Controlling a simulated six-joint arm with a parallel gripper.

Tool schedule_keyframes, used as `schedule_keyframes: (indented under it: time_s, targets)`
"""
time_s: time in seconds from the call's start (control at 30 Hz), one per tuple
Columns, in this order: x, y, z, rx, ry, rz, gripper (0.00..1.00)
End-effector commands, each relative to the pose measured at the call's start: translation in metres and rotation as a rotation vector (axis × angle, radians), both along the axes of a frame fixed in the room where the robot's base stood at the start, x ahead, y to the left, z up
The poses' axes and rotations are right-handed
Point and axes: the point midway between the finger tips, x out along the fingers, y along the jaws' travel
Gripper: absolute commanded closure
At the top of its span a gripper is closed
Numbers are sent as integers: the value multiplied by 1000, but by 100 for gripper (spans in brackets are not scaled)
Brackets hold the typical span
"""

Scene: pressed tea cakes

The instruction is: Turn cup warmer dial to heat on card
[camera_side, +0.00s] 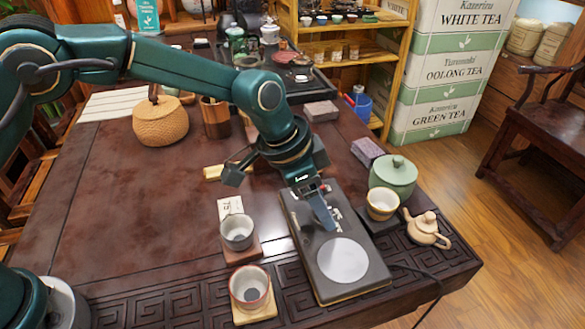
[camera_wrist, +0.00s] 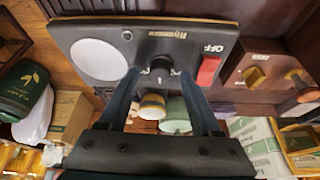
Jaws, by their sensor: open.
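The cup warmer (camera_side: 310,262) is a flat dark box with a round pale heating plate (camera_side: 343,260) at its near end. In the wrist view its dial (camera_wrist: 160,68) is a small dark knob with light marks around it. A red switch (camera_wrist: 208,70) marked OFF sits beside it. My gripper (camera_side: 326,212) points down over the warmer. In the wrist view my gripper (camera_wrist: 159,76) is open, with one finger on each side of the dial; contact is unclear. The dial is mostly hidden in the side view. A white card (camera_side: 230,207) with a number, perhaps 75, stands left of the warmer.
A grey cup (camera_side: 237,231) and a pale cup (camera_side: 249,286) stand on wooden coasters left of the warmer. A yellow-banded cup (camera_side: 382,203), a green lidded jar (camera_side: 394,174) and a small teapot (camera_side: 427,229) stand right. The table's left middle is clear.

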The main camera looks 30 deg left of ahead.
Motion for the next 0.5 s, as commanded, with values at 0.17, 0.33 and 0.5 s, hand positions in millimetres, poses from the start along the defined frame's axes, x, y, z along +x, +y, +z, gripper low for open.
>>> schedule_keyframes:
  time_s: [0.17, 0.33, 0.5]
  targets:
    - [1, -2, -6, 0, 0, 0, 34]
    - [1, -2, -6, -1, -1, 0, 34]
    - [1, -2, -6, -1, -1, 0, 96]
